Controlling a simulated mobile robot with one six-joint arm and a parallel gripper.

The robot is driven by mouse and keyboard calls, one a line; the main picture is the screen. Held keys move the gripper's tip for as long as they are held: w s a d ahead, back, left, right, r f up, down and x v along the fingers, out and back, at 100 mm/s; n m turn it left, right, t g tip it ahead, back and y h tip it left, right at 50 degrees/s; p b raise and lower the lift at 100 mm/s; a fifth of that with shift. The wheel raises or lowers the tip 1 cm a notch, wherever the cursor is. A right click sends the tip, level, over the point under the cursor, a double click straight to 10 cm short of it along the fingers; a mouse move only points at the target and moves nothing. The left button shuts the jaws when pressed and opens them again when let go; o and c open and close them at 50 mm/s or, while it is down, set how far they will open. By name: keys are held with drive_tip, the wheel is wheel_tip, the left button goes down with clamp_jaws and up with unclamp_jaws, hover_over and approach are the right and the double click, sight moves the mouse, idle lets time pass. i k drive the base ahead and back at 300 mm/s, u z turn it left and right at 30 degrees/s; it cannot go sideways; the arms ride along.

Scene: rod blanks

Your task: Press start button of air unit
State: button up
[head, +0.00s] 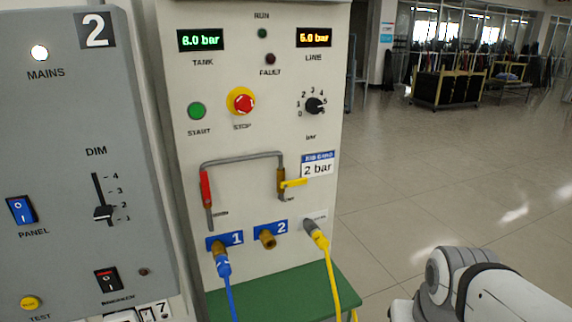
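The air unit (220,140) is an upright cream panel in the middle of the head view. Its green start button (196,111) sits at the upper left, over the label START. The red stop button (243,103) on a yellow ring is to its right. The TANK display (201,40) reads about 6.0 bar and the LINE display (314,37) about 5.0 bar. The RUN lamp (262,33) and FAULT lamp (270,59) look dark. My gripper is not in view; part of my white arm shows at the lower right, apart from the panel.
A grey panel (70,130) marked 2 stands close on the left. A blue hose (224,270) and a yellow hose (326,262) hang from the air unit's ports, in front of a green surface (270,300). Open floor (430,190) lies to the right.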

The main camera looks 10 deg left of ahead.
sight(195, 110)
drive_tip(key=u, duration=0.8)
